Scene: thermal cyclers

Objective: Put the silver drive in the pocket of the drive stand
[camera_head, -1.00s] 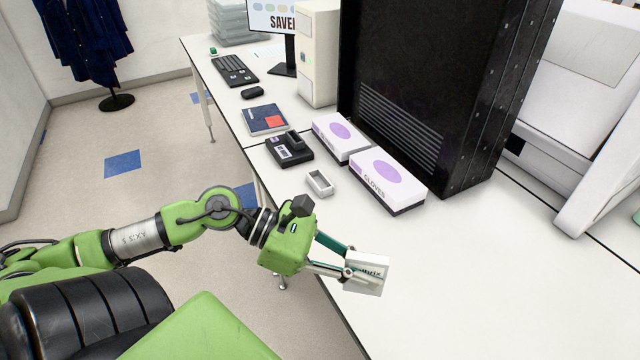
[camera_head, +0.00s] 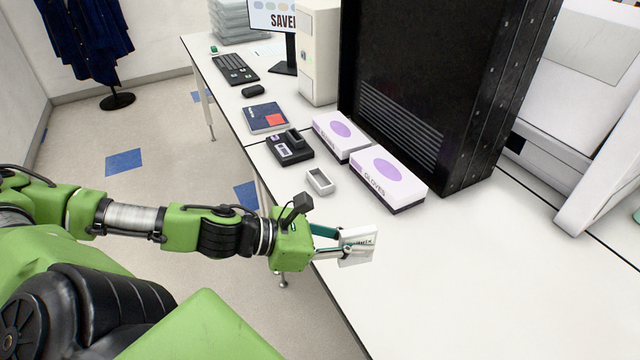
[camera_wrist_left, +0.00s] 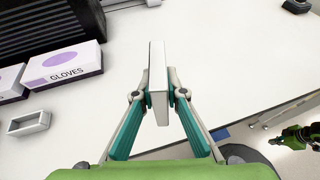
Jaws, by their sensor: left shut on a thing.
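The silver drive, a pale flat box with dark lettering (camera_head: 358,249), is held in my left gripper (camera_head: 345,248) above the near part of the table. In the left wrist view the drive (camera_wrist_left: 158,75) stands on edge between the two teal fingers (camera_wrist_left: 158,98), which press on its sides. A small pale open-topped holder, seemingly the drive stand (camera_head: 320,182), sits on the table beyond the gripper. Its pocket faces up and looks empty. It also shows at the left of the wrist view (camera_wrist_left: 28,123). A green and black part of my right arm (camera_wrist_left: 300,137) shows at that view's right edge; its jaws are unclear.
Two glove boxes (camera_head: 388,178) (camera_head: 341,136) stand behind and beside the holder, before a tall black cabinet (camera_head: 430,90). A black device (camera_head: 289,148) and a blue book (camera_head: 265,118) lie farther left. The table (camera_head: 470,275) is clear at right and front.

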